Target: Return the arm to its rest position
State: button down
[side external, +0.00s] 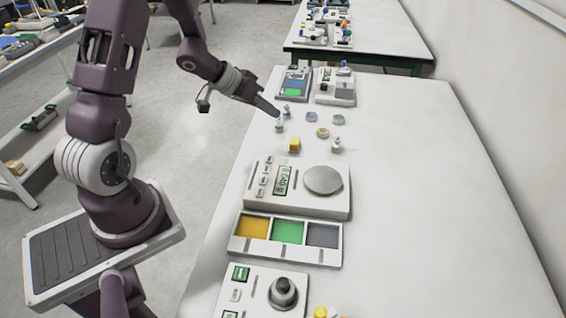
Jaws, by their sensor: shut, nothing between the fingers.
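My gripper (267,106) is at the end of my arm, reaching from the left over the white table (410,150). Its dark fingers are shut with nothing between them. The fingertips point down and right, close to a few small bottles (279,126) in this view. I cannot tell whether they touch any of them. My arm is bent, with its upper part raised beside the table's left edge.
Small round items (323,132) and a yellow block (295,144) lie near the gripper. A scale with a round pan (323,180) and a tray with yellow, green and grey compartments (243,246) stand nearer. The table's right side is clear.

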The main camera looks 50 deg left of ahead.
jog(key=s+d+r+y, duration=0.2)
jog(key=s+r+y, duration=0.1)
jog(key=r, duration=0.5)
jog(key=s+d+r+y, duration=0.2)
jog(key=s+r+y, duration=0.1)
jog(key=r, duration=0.6)
jog(key=s+d+m+g+h, duration=0.1)
jog(key=s+d+h, duration=0.1)
jog(key=s+d, duration=0.5)
jog(key=s+d+g+h, duration=0.2)
jog(key=s+d, duration=0.5)
jog(key=s, duration=0.4)
jog(key=shift+r+m, duration=0.15)
jog(key=shift+m, duration=0.25)
